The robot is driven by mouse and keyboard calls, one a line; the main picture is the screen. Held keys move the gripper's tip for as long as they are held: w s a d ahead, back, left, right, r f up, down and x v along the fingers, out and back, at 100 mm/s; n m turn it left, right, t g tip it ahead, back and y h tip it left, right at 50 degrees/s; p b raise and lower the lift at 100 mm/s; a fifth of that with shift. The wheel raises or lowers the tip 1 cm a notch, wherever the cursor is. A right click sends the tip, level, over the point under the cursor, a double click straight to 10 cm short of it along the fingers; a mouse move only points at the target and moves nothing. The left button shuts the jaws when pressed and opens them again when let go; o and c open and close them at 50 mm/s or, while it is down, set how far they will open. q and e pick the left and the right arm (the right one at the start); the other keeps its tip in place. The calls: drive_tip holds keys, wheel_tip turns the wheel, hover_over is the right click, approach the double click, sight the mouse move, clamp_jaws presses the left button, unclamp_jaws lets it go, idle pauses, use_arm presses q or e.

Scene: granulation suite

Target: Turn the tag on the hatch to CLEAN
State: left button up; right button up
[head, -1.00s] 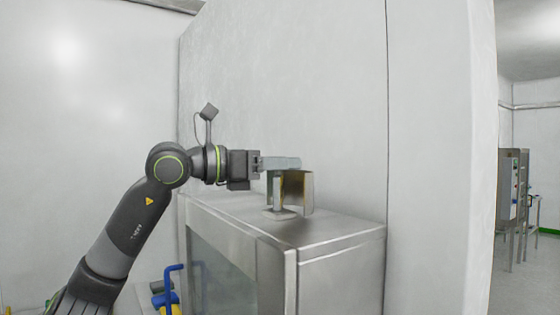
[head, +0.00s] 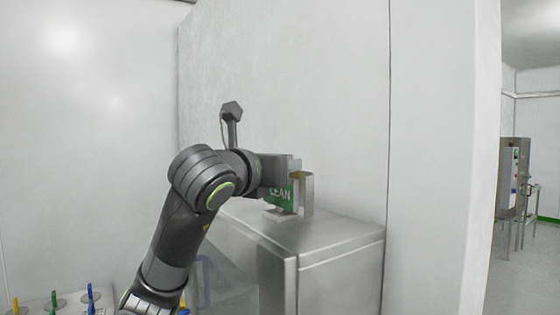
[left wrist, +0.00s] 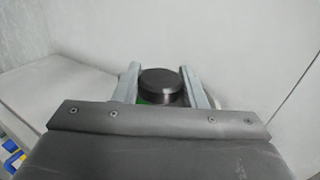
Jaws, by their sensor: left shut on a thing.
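The tag (head: 279,196) stands on top of a steel cabinet (head: 340,240) in the head view. Its green face is toward the head camera and shows the letters "LEAN", with the left edge covered by my gripper. A metal bracket-like plate (head: 307,193) stands right beside it. My left gripper (head: 294,166) is at the tag's top. In the left wrist view a dark round knob (left wrist: 160,82) sits between the two fingers, with a bit of green below it. The left gripper is shut on this knob. My right gripper is in neither view.
A pale wall panel (head: 300,90) rises close behind the cabinet. At the lower left are several coloured upright handles (head: 54,300). At far right a steel unit (head: 512,180) stands in another room. The cabinet top is clear right of the bracket.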

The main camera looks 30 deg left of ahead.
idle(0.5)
use_arm(q)
drive_tip(key=o, duration=1)
drive_tip(key=s+b, duration=0.1)
drive_tip(key=s, duration=0.4)
drive_tip(key=s+d+b, duration=0.1)
drive_tip(key=s, duration=0.5)
drive_tip(key=s+b, duration=0.1)
drive_tip(key=s, duration=0.5)
drive_tip(key=shift+s+d, duration=0.2)
drive_tip(key=shift+d, duration=0.15)
